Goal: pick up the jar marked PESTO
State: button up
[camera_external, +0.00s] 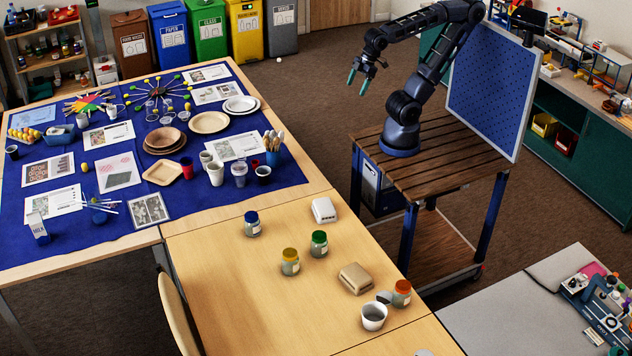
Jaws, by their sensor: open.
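Jars with coloured lids stand upright on the bare wooden table: one with a blue lid (252,224), one with a green lid (319,244), one with a yellow lid (290,262) and one with an orange lid (401,293). Their labels are too small to read, so I cannot tell which is marked PESTO. My gripper (358,83) is open and empty, with teal fingertips pointing down. It is raised in the air, apart from all the jars, which are lower in the picture.
A white carton (324,210), a tan carton (356,278) and a grey-white cup (374,316) share the table with the jars. The cup is close to the orange-lidded jar. A blue cloth (120,230) at left holds plates, cups and papers. The table's front left is clear.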

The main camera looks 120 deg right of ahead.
jog(key=w+a+f+n, duration=0.2)
jog(key=w+a+n, duration=0.4)
jog(key=w+a, duration=0.85)
jog(key=w+a+f+n+y, duration=0.1)
jog(key=w+a+f, duration=0.15)
jog(key=a, duration=0.35)
jog(key=w+a+f+n+g+y, duration=0.1)
jog(key=w+a+f+n, duration=0.1)
jog(key=w+a, duration=0.25)
jog(key=w+a+f+n+y, duration=0.1)
jog(key=w+a+f, duration=0.2)
jog(key=a, duration=0.3)
jog(key=n+g+y, duration=0.4)
jog(key=n, duration=0.3)
send_near(403, 284)
jog(key=x, duration=1.2)
jog(key=shift+a+f, duration=0.15)
jog(key=shift+f, duration=0.05)
jog(key=c, duration=1.1)
